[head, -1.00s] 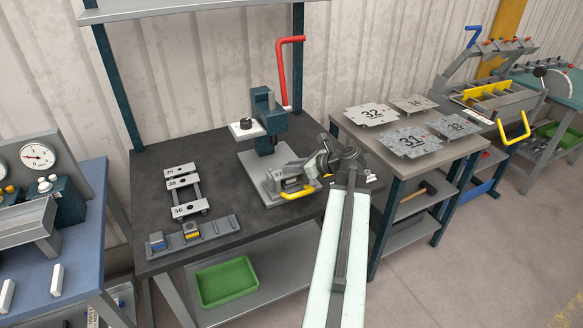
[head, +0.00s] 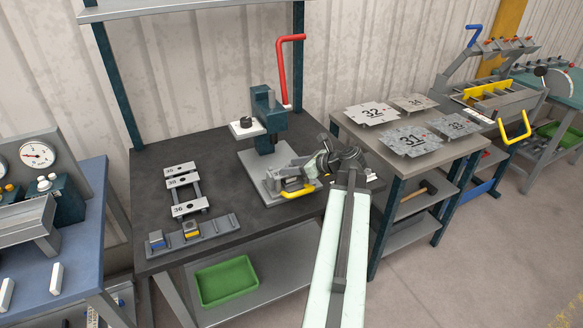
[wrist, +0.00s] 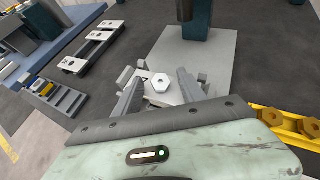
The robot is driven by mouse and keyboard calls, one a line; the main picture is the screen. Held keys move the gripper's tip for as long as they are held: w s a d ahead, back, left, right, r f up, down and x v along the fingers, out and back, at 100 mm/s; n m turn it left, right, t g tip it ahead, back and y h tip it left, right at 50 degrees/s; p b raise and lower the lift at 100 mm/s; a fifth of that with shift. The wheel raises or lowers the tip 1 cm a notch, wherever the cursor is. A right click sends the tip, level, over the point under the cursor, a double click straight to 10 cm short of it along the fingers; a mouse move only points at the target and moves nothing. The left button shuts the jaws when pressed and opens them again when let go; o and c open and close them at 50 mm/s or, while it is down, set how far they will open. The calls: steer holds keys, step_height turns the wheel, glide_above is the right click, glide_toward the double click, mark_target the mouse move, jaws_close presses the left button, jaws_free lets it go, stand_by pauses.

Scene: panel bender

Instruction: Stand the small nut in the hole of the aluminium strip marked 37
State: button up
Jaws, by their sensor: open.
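In the wrist view the small nut (wrist: 160,82), a pale hexagon with a hole, lies between the fingers of my open gripper (wrist: 159,79). There is a gap on both sides of it. Under it is a light metal strip (wrist: 182,97), partly hidden by the fingers; its number cannot be read, and whether the nut sits in the hole is hidden. In the head view my gripper (head: 327,162) is at the right of the press fixture (head: 284,178), and the nut cannot be made out there.
A press (head: 268,125) with a red lever stands behind. Numbered strips (head: 188,208) lie on rails to the left, before a grey rack (head: 215,229) with blue and yellow blocks. A yellow holder with brass nuts (wrist: 272,116) is close at right in the wrist view.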

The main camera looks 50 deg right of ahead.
steer(key=p+v, duration=0.3)
steer(key=v, duration=0.4)
steer(key=shift+s+r+p, duration=0.15)
steer(key=shift+r+p, duration=0.05)
steer(key=shift+p, duration=0.15)
steer(key=shift+s, duration=0.15)
steer(key=shift+d, duration=0.1)
steer(key=shift+s, duration=0.1)
